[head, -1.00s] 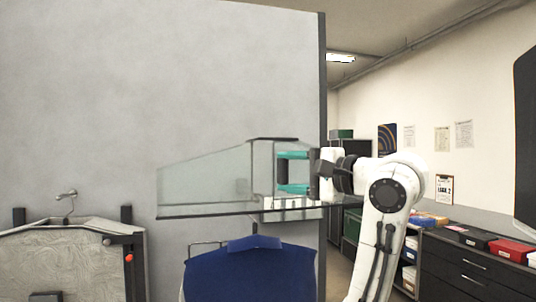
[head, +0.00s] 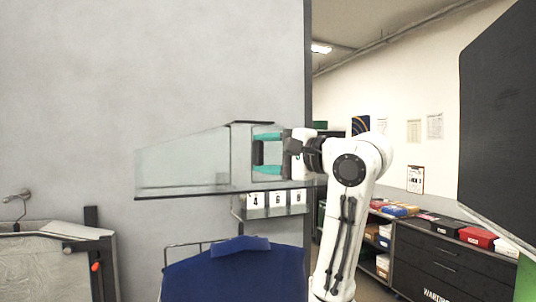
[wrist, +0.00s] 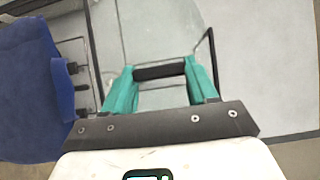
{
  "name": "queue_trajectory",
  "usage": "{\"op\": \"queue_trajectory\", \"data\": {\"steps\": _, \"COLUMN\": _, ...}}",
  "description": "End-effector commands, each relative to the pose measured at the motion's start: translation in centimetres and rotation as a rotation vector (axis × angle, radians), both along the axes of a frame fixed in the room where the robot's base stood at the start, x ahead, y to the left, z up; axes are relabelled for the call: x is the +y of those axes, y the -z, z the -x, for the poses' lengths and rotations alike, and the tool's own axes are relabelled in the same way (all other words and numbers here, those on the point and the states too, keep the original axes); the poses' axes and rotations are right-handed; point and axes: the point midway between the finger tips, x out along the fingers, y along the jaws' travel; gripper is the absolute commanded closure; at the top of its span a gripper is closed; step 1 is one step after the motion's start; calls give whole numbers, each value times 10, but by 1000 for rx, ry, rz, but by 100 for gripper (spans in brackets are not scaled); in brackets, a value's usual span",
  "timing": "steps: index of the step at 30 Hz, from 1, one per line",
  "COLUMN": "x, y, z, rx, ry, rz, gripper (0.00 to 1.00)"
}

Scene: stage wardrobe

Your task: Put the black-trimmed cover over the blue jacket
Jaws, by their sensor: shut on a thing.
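The clear cover (head: 185,162) with black trim hangs in the air in the head view, above the blue jacket (head: 230,275). My gripper (head: 267,152) has teal fingers and is shut on the cover's black trim bar, which shows between the fingertips in the wrist view (wrist: 160,72). The jacket hangs below and apart from the cover, against a grey wall; its lower part is out of the head view. In the wrist view the jacket (wrist: 32,90) lies at the left, beside the gripper.
Number cards (head: 278,203) on a rail show just under the cover. A pale garment (head: 50,265) hangs at the left by dark posts. A dark cabinet (head: 440,262) with boxes stands at the right. A large dark panel (head: 505,140) fills the upper right edge.

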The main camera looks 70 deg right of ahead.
Motion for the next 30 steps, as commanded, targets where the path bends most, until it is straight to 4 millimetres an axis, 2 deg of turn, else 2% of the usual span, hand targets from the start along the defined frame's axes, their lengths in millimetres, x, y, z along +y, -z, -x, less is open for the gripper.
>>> {"op": "queue_trajectory", "data": {"steps": 30, "x": -49, "y": 0, "z": -42, "rx": 0, "ry": 0, "rz": 0, "gripper": 98}}
